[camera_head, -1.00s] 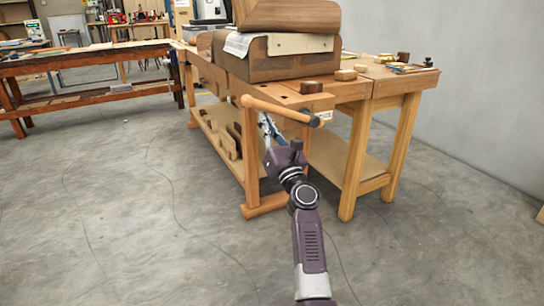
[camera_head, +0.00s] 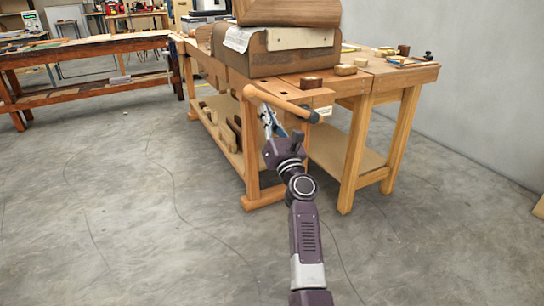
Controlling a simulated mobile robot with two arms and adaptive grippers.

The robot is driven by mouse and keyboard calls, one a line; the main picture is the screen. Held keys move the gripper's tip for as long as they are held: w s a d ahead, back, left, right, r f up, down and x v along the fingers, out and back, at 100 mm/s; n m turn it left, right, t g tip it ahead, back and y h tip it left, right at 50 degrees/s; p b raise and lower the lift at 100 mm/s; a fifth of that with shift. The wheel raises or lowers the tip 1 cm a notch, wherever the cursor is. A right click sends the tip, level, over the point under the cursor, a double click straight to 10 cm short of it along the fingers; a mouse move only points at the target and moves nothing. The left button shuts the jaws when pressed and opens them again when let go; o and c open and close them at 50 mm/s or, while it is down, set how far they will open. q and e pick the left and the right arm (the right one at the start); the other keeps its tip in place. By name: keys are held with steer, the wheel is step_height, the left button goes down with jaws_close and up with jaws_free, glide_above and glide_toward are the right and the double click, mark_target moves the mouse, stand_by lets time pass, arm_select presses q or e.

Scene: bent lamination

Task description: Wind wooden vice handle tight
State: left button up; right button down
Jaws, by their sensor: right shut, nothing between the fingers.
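The wooden vice handle (camera_head: 277,100) is a round bar at the near end of the workbench. It slants from a knob at its upper left down to its lower right end. A dark round part (camera_head: 313,117) sits near that lower right end. My right gripper (camera_head: 266,112) is just below the handle, its fingers pointing up and away from me. Its fingers look shut, and I cannot tell whether they touch the handle. My left gripper is not in view.
The wooden workbench (camera_head: 341,87) carries a large block-shaped wooden form (camera_head: 285,50) and small wooden pieces (camera_head: 311,82). Wooden planes (camera_head: 235,130) lie on its lower shelf. Another bench (camera_head: 90,93) stands at the back left. The concrete floor (camera_head: 120,210) at left is clear.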

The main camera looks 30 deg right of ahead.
steer(key=shift+r, duration=0.25)
